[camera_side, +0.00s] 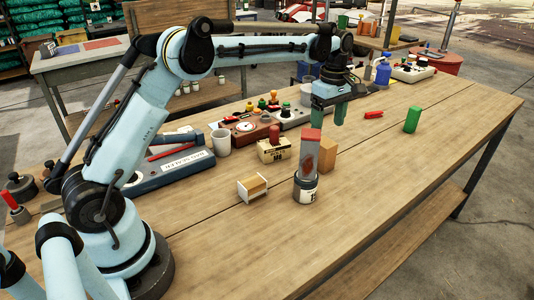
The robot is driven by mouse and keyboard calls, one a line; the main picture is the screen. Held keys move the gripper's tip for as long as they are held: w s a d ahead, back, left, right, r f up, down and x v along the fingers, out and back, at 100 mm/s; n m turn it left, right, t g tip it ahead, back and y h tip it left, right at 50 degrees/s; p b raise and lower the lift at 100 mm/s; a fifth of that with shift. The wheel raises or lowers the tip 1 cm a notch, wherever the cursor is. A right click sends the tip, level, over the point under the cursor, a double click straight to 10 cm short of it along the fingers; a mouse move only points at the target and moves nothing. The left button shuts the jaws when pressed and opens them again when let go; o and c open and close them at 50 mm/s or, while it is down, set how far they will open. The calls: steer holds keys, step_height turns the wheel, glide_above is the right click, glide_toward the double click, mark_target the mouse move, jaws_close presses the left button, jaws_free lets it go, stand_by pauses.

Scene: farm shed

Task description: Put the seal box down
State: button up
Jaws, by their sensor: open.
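My gripper (328,115) is open and points down with nothing between its green fingers. It is above the middle of the wooden table (400,150). I cannot read which thing is the seal box. A cream, labelled box (273,150) with a red knob on top stands on the table, left of and nearer than my gripper. A small plain brown box (327,156) stands below my gripper, partly hidden by a clear red-filled cylinder (307,152) on a dark labelled base. A small wooden block with white ends (252,187) lies nearer the camera.
A white mug (220,142), a blue-grey labelled device (165,168) and gauge and button panels (250,130) line the back. A green cylinder (412,119) and a red item (373,114) sit to the right. The front right tabletop is clear.

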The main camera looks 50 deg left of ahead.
steer(key=shift+s+r, duration=0.1)
steer(key=shift+r, duration=1.4)
steer(key=s+d+r+m+t, duration=0.2)
steer(key=s+r+m+t, duration=0.25)
steer(key=s+m, duration=0.65)
steer(key=s+f+m+t, duration=0.1)
steer(key=s+f+m, duration=0.2)
steer(key=s, duration=0.3)
steer(key=s+d+f+m+t, duration=0.1)
steer(key=s+f+m, duration=0.1)
steer(key=s+m, duration=0.2)
steer(key=shift+s+d+f+t, duration=0.2)
steer(key=shift+s+f+t, duration=0.2)
steer(key=shift+s, duration=1.05)
